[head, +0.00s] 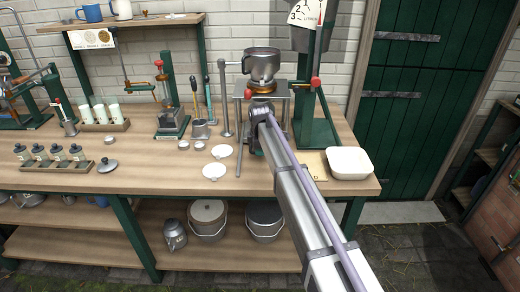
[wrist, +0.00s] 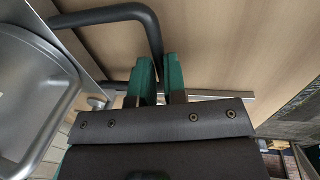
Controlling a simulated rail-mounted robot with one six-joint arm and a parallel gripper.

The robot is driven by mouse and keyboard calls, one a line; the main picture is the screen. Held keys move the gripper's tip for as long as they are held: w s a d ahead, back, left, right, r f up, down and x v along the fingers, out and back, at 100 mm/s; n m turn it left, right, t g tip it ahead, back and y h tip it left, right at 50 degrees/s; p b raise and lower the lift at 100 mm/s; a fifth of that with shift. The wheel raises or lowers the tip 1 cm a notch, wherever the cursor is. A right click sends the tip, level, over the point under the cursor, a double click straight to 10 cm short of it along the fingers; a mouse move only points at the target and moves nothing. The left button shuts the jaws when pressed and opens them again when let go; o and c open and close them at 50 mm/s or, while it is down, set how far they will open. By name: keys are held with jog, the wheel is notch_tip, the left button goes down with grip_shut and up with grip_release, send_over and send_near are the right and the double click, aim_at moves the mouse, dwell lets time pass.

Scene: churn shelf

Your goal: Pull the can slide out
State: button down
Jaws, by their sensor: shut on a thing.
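In the wrist view a dark curved handle bar (wrist: 148,28) bends down and runs in between the two green fingers of my gripper (wrist: 160,62). The fingers are shut on it. A pale metal piece with a rounded recessed face (wrist: 28,90) fills the left side, near the handle's far end; I take this handle to be the can slide's. In the head view my arm hides the gripper and handle at the front of a metal stand (head: 282,90) on the bench. A steel pot (head: 261,65) sits on top of the stand. How far out the slide is cannot be told.
A white tub (head: 349,163) stands right of my arm on the wooden bench (head: 140,174). White discs (head: 215,171) lie left of the stand. A green post (head: 316,98) rises behind right. Lidded buckets (head: 208,217) stand below. The bench's front edge is near my arm.

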jog(key=s, duration=0.6)
jog(key=s+d, duration=0.1)
jog(key=s, duration=1.2)
jog(key=shift+s+d, duration=0.35)
jog(key=shift+s, duration=0.05)
jog(key=c, duration=1.2)
grip_release()
jog(key=shift+o, duration=0.2)
jog(key=shift+r, duration=0.15)
notch_tip(320, 180, up, 10)
jog(key=s+p, duration=0.2)
jog(key=p, duration=0.8)
jog(key=shift+r+p, duration=0.15)
jog(key=shift+p, duration=0.15)
